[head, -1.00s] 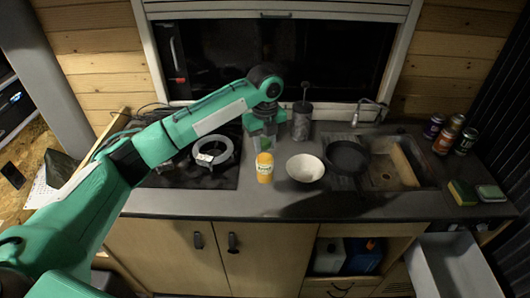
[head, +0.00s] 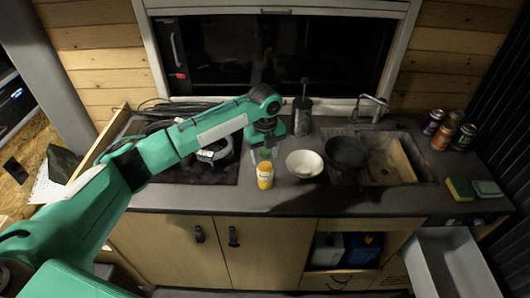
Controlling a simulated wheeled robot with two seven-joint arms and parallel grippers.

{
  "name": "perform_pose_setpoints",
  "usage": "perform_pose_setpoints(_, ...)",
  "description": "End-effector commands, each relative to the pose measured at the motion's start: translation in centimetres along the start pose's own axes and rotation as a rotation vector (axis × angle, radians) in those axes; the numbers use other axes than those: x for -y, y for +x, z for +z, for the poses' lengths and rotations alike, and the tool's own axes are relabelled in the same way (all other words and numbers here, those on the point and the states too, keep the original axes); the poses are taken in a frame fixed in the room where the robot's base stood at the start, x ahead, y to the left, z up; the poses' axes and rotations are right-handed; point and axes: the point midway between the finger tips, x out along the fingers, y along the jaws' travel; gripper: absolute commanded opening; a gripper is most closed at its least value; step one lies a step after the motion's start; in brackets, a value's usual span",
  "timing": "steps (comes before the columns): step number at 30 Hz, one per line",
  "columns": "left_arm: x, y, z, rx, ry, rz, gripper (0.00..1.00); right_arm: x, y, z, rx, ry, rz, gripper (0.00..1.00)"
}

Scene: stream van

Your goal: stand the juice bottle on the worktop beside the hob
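The juice bottle (head: 265,175) is yellow with a pale label and is upright over the front of the dark worktop (head: 290,200), just right of the hob (head: 190,175). My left gripper (head: 265,154) points down from above and is shut on the bottle's upper part, which its fingers partly hide. I cannot tell whether the bottle's base touches the worktop. My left arm covers part of the hob. My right gripper is not in view.
A white bowl (head: 304,164) stands close right of the bottle, with a dark pan (head: 346,152) beyond it. A dark canister (head: 302,117) stands behind. Several cans (head: 442,137) and a sponge (head: 459,189) are at the right. A drawer (head: 452,262) is open below.

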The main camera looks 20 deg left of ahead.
Motion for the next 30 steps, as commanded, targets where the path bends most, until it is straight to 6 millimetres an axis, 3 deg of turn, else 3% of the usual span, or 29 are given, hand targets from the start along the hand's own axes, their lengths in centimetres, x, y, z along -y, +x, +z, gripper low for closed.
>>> perform_pose_setpoints(11, 0.1, -0.8, 0.1, 0.001, 0.000, -0.002, 0.51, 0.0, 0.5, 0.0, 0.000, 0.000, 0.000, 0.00)
perform_pose_setpoints(24, 0.1, -9.4, 0.0, 0.002, 0.001, -0.003, 0.51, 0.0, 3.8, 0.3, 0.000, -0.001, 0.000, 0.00)
perform_pose_setpoints(30, 0.1, -11.8, 0.0, 0.000, 0.000, -0.001, 0.51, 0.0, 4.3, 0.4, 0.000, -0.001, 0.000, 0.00)
